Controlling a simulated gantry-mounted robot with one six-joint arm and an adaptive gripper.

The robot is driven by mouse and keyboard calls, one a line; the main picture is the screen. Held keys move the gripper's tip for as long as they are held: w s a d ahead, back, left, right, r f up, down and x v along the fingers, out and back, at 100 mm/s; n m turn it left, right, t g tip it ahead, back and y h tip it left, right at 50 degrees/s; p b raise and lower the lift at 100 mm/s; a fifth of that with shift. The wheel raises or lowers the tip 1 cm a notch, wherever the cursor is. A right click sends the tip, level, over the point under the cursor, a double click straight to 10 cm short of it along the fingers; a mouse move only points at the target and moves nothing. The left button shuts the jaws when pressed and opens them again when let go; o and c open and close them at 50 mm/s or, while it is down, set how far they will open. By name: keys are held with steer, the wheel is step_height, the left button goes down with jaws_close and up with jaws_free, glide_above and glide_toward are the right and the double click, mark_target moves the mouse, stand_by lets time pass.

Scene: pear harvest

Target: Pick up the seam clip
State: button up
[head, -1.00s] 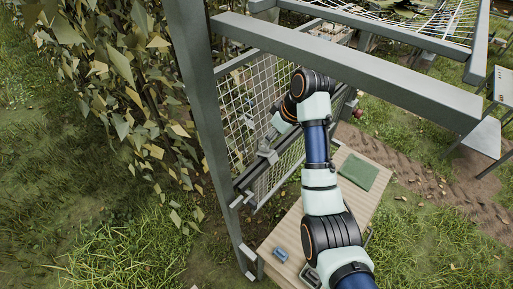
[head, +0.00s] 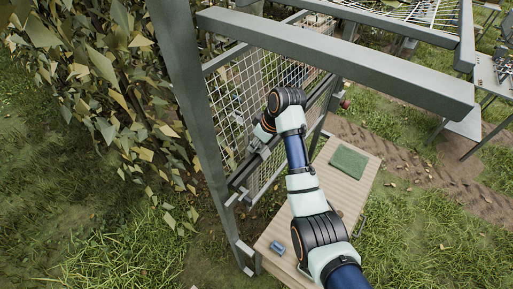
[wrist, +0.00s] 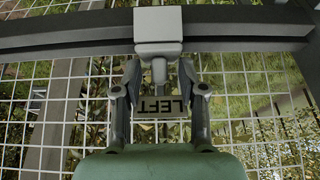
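A pale grey block with a short stem (wrist: 158,28), which looks like the seam clip, sits on the dark rail at the top of the wrist view. A plate lettered "LEFT" (wrist: 162,106), seen upside down, shows below the stem. My gripper (wrist: 159,68) is open, with one finger on each side of the stem and gaps between. Its fingertips are close under the block; I cannot tell whether they touch it. In the head view my gripper (head: 256,147) is at the wire mesh panel, and the clip is too small to tell there.
The wire mesh (head: 232,105) stands in a grey metal frame (head: 183,100), with a thick beam (head: 340,62) above my arm. A wooden table (head: 338,187) below holds a green cloth (head: 348,161) and a blue item (head: 277,247). Leafy branches (head: 85,75) are at left.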

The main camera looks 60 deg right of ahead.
steer(key=c, duration=0.3)
step_height(320, 180, up, 9)
steer(key=shift+r+b, duration=0.2)
steer(key=shift+b, duration=0.3)
steer(key=shift+r, duration=0.35)
